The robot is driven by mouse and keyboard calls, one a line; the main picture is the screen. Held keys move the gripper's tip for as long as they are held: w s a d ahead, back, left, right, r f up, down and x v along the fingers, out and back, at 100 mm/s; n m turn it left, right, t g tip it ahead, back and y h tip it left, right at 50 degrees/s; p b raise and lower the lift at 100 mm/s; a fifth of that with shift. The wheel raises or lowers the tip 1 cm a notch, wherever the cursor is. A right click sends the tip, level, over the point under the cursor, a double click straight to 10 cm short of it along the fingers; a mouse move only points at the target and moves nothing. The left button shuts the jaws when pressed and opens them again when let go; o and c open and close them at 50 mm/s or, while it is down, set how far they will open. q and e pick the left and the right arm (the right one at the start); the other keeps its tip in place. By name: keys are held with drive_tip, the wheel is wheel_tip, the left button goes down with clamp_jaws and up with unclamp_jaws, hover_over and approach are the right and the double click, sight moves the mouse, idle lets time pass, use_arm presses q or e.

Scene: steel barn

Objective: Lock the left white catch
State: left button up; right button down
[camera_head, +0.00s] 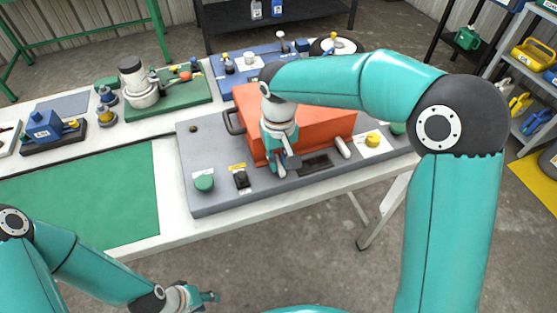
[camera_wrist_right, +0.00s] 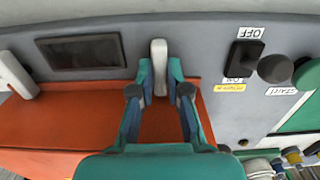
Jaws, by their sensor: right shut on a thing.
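The left white catch (camera_wrist_right: 158,60) is a short white lever at the front edge of the orange box (camera_head: 330,112). In the right wrist view it lies between the two fingertips of my right gripper (camera_wrist_right: 159,92), which is shut on it. In the head view my right gripper (camera_head: 279,165) covers most of this catch. The right white catch (camera_head: 343,147) stands at the same box edge, tilted, and also shows in the wrist view (camera_wrist_right: 17,76). My left gripper (camera_head: 208,297) is at the bottom, away from the box; its opening is unclear.
The grey base (camera_head: 220,203) carries a dark display window (camera_head: 316,163), a black switch (camera_head: 242,180), a green button (camera_head: 204,183) and a yellow knob (camera_head: 373,139). A green mat (camera_head: 80,205) lies to the left, clear. Other fixtures stand behind on the bench.

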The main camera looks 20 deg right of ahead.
sight(279, 163)
drive_tip(key=shift+w+r, duration=0.15)
drive_tip(key=c, duration=1.4)
unclamp_jaws()
wheel_tip(279, 163, up, 12)
drive_tip(key=shift+f, duration=0.1)
